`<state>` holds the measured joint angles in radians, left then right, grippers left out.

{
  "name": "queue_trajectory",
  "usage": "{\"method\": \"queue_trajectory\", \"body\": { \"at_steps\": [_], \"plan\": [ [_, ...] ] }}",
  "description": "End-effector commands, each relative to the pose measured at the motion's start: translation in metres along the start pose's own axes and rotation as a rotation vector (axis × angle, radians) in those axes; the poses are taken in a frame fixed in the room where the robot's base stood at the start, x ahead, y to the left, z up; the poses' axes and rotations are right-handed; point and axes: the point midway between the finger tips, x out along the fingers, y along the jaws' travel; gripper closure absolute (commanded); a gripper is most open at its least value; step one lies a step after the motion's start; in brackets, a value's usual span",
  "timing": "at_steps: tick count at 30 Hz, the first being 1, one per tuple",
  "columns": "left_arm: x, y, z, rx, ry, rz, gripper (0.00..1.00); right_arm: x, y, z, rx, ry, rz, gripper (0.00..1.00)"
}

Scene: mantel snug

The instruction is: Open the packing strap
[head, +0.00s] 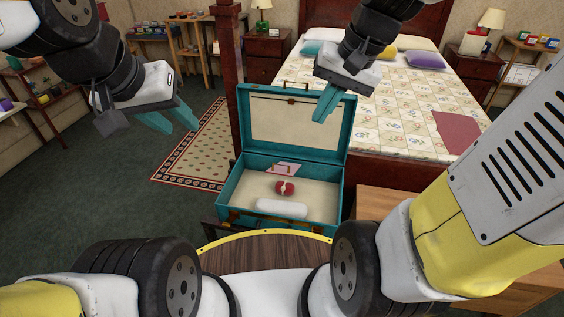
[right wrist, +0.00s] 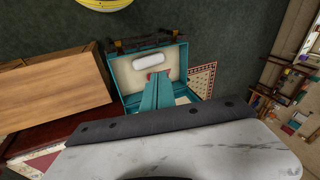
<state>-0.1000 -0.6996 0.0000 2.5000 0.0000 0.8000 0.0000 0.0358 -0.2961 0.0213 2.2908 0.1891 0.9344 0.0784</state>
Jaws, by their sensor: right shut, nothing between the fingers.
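An open teal suitcase (head: 222,191) stands with its lid up in the head view. Inside it lie a red rounded thing with a pale band (head: 285,188), a white roll (head: 281,209) and a flat pink piece with a small orange-brown outline (head: 284,168). I cannot tell which of these is the packing strap. My right gripper (head: 322,116) is shut and empty, above and in front of the lid. In the right wrist view its teal fingers (right wrist: 171,73) hide part of the suitcase interior; the white roll (right wrist: 149,60) shows beyond them. My left gripper (head: 181,130) is open and empty, left of the suitcase.
A bed (head: 385,115) stands behind and right of the suitcase, with a dark wooden post (head: 232,75) beside the lid. A wooden top (head: 385,204) is at its right. A patterned rug (head: 199,150) and open green floor (head: 110,190) lie to its left.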

Motion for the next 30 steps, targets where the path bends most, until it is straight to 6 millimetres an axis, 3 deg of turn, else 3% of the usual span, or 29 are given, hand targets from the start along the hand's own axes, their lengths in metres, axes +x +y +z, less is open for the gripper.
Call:
{"method": "queue_trajectory", "body": {
  "at_steps": [8, 14, 23, 30],
  "plan": [
    [0.000, 0.000, 0.000, 0.000, 0.000, 0.000, 0.64, 0.031, 0.002, -0.015, 0.223, -0.146, -0.050, 1.00],
    [0.000, 0.000, 0.000, 0.000, 0.000, 0.000, 0.64, 0.066, 0.004, -0.036, 0.437, -0.301, -0.104, 1.00],
    [0.000, 0.000, 0.000, 0.000, 0.000, 0.000, 0.64, 0.151, 0.022, -0.080, 0.877, -0.626, -0.248, 1.00],
    [0.000, 0.000, 0.000, 0.000, 0.000, 0.000, 0.64, 0.229, 0.050, -0.107, 1.225, -0.882, -0.397, 1.00]
  ]
}}
